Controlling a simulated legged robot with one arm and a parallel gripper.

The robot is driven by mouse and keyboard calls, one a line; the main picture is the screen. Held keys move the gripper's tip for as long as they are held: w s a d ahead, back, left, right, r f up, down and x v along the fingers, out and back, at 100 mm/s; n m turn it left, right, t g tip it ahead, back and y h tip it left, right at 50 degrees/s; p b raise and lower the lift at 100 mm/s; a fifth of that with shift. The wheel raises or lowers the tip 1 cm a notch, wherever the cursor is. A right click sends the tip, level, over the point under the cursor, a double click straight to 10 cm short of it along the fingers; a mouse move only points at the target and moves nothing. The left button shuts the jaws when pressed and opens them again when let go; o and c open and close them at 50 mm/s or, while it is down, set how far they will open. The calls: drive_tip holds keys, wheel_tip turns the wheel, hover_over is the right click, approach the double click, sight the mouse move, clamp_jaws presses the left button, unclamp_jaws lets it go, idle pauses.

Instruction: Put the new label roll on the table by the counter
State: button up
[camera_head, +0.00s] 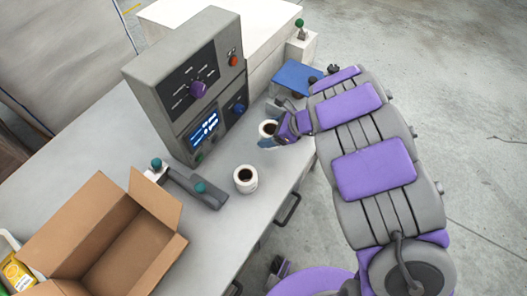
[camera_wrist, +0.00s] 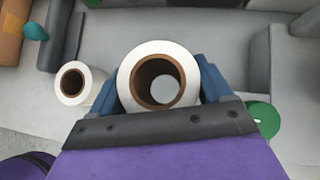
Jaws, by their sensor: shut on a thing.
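A white label roll with a brown core (camera_wrist: 158,53) is between the blue fingers of my gripper (camera_wrist: 162,82), which is shut on it. In the head view the held roll (camera_head: 266,129) is upright at the right part of the grey table (camera_head: 215,236), beside the counter (camera_head: 187,85), a grey box with a display. I cannot tell whether its underside touches the table. A second, similar roll (camera_head: 245,180) stands on the table nearer the camera; it also shows left of my gripper in the wrist view (camera_wrist: 76,82). Neither roll is marked as new.
An open cardboard box (camera_head: 115,233) is at the lower left, with a yellow item (camera_head: 17,272) beside it. A grey lever tool with green knobs (camera_head: 195,189) lies near the second roll. A blue plate (camera_head: 296,77) is beyond my gripper. Drawer handles line the table's front.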

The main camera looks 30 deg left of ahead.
drive_tip(key=f, duration=0.2)
drive_tip(key=a+f+b, duration=0.1)
drive_tip(key=f, duration=0.1)
drive_tip(key=a+f, duration=0.1)
drive_tip(key=f, duration=0.2)
drive_tip(key=shift+a, duration=0.25)
drive_tip(key=shift+d+r, duration=0.25)
drive_tip(key=shift+d, duration=0.8)
drive_tip(key=shift+f+b, duration=0.15)
drive_tip(key=shift+b, duration=0.15)
drive_tip(key=o, duration=0.7)
drive_tip(key=shift+a+f, duration=0.1)
drive_tip(key=shift+a, duration=0.1)
drive_tip(key=o, duration=0.4)
drive_tip(key=shift+a+f, duration=0.2)
drive_tip(key=shift+a, duration=0.5)
drive_tip(key=shift+d+r, duration=0.25)
drive_tip(key=shift+d, duration=0.3)
drive_tip(key=p+v, duration=0.3)
drive_tip(key=v, duration=0.9)
drive_tip(key=shift+r, duration=0.15)
drive_tip(key=shift+a, duration=0.15)
